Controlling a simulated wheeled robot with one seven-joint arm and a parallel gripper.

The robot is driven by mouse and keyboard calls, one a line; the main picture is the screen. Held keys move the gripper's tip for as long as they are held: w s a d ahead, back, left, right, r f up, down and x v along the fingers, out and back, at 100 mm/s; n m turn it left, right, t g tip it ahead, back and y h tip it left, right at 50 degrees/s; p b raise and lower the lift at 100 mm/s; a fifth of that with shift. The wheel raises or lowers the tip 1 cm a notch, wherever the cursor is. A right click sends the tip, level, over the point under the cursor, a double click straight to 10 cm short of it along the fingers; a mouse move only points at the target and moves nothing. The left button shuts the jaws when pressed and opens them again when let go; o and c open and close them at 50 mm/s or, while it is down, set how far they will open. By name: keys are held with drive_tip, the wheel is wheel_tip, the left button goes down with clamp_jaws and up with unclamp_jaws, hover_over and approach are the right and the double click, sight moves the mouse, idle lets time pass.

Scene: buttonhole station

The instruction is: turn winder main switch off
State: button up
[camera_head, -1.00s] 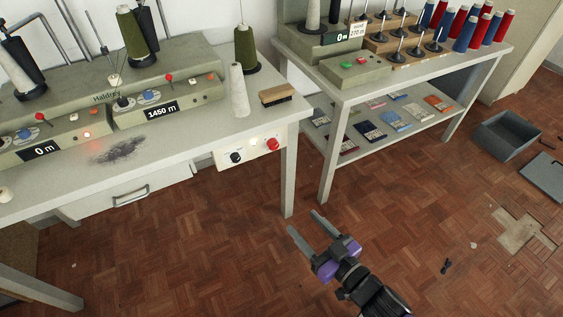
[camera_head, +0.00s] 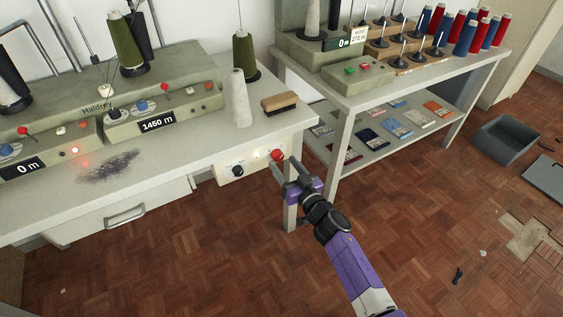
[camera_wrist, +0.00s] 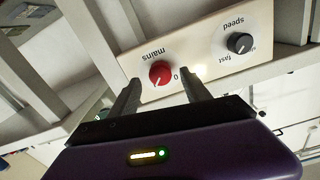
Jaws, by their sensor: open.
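The winder main switch is a red knob (camera_head: 277,155) on a cream panel (camera_head: 226,172) under the front edge of the winder table. In the wrist view the red knob (camera_wrist: 161,73) is labelled "mains", with a "0" beside it; the picture is upside down. A pale pointer line on the knob points toward the lower left there, away from the 0. My gripper (camera_head: 286,168) is open just in front of the knob. In the wrist view its fingers (camera_wrist: 160,88) lie either side of the knob, which seems not gripped. The winder (camera_head: 105,112) stands above.
A black speed knob (camera_wrist: 239,43) sits beside the red one on the panel. A white cone (camera_head: 239,98) and a brush (camera_head: 280,103) stand on the table near its right end. A second table (camera_head: 372,90) is to the right. A red lamp (camera_head: 75,150) glows on the winder.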

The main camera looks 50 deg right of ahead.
drive_tip(key=shift+x, duration=1.2)
clamp_jaws()
